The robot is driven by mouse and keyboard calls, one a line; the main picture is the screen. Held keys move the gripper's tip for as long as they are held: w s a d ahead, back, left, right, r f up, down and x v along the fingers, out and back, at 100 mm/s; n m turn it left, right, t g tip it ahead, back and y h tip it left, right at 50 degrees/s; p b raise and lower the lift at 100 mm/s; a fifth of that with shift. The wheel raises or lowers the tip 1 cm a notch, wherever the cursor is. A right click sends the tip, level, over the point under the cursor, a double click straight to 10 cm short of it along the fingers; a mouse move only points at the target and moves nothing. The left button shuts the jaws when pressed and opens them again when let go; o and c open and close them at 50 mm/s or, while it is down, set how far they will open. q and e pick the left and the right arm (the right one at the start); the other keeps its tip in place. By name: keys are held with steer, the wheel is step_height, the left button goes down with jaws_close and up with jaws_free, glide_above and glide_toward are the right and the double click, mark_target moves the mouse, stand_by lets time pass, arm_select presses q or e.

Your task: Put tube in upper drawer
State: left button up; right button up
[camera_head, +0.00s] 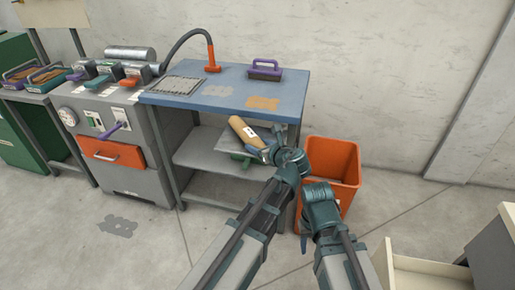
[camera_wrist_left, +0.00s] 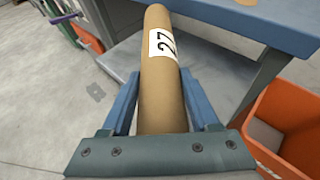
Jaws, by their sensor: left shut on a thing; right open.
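A brown cardboard tube (camera_head: 241,128) with a white label is in my left gripper (camera_head: 262,150), tilted in front of the blue-topped workbench. In the left wrist view the tube (camera_wrist_left: 160,90) stands between the two blue fingers, with "27" on its label. My left gripper (camera_wrist_left: 165,118) is shut on its lower part. My right gripper (camera_head: 304,242) is open by the orange bin, mostly hidden by its own wrist. A cream drawer (camera_head: 432,268) is pulled out at the bottom right, partly cut off; I cannot tell whether it is the upper one.
The blue workbench (camera_head: 215,94) has grey shelves and carries a purple-handled tool (camera_head: 265,69). An orange bin (camera_head: 335,160) stands right of it. The grey machine (camera_head: 140,175) at the left has an orange drawer front (camera_head: 105,150). Floor is clear between bin and cream drawer.

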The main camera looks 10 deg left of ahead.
arm_select(q)
steer(key=shift+f, duration=0.15)
steer(key=o, duration=1.4)
